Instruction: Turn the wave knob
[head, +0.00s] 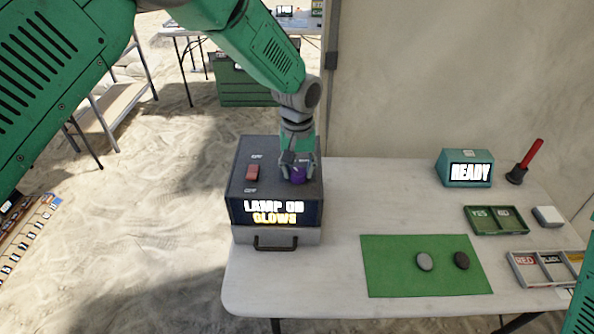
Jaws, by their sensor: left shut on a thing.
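A dark box (246,213) stands at the left end of the white table, its front display reading "LAMP ON" and "GLOWS". A purple knob (298,176) sits on the right part of its top. My left gripper (297,168) reaches down from above and is shut on the purple knob, its fingers hiding part of it. A red switch (252,172) is on the left part of the box top, with small labels above and below it. My right gripper is not in view.
A green mat (400,280) holds a grey stone (424,262) and a black stone (461,260). To the right are a green tray (496,232), a sorting tray (514,270), a teal "READY" display (448,172) and a red-handled tool (531,153). Bare table (375,195) lies between.

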